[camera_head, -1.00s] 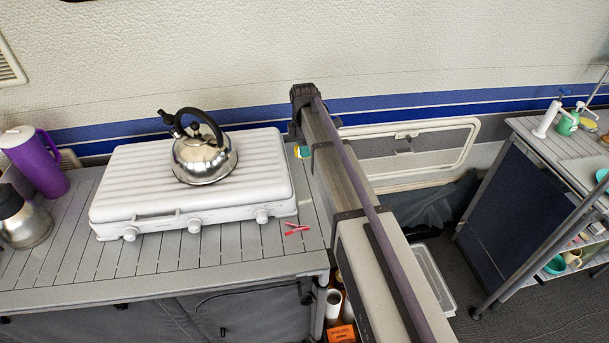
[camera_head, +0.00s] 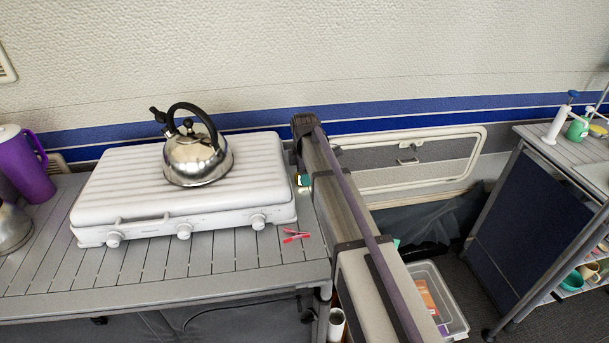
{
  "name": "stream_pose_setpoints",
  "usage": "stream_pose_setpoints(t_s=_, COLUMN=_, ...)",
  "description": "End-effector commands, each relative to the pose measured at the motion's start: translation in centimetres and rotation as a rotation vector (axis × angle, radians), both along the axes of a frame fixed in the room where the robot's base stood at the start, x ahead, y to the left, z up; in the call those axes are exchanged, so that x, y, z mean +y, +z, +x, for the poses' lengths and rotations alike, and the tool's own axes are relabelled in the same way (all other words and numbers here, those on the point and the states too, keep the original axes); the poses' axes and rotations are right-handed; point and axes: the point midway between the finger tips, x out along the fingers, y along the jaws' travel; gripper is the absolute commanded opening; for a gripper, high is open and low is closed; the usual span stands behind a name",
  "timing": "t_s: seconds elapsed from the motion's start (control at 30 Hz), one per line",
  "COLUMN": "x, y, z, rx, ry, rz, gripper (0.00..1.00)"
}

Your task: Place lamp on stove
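The stove (camera_head: 112,201) is a white case with a ribbed top and several knobs along its front, standing on the slatted grey table at left. A steel kettle (camera_head: 197,160) with a black handle stands on its top, right of the middle. I cannot make out a lamp. A small green and yellow thing (camera_head: 303,181) shows beside my arm, right of the stove; I cannot tell what it is. My arm reaches up from the bottom, right of the stove. My gripper is not visible, so its state and whether it holds anything are hidden.
A purple jug (camera_head: 24,169) and a partly cut-off steel pot (camera_head: 12,228) stand left of the stove. A red peg (camera_head: 296,237) lies near the table's right edge. A clear bin (camera_head: 456,318) is on the floor. A shelf unit (camera_head: 535,220) stands at right. The wall is close behind.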

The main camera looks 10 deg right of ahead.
Motion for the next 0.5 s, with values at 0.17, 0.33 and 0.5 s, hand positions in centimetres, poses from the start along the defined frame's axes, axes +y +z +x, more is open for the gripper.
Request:
stream_pose_setpoints(t_s=0.17, x=0.0, y=0.05, z=-0.01, rx=0.0, ry=0.0, rz=0.0, gripper=0.7)
stream_pose_setpoints(t_s=0.33, x=0.0, y=0.05, z=-0.01, rx=0.0, ry=0.0, rz=0.0, gripper=0.76)
stream_pose_setpoints(t_s=0.5, x=0.0, y=0.32, z=-0.01, rx=0.0, ry=0.0, rz=0.0, gripper=0.76)
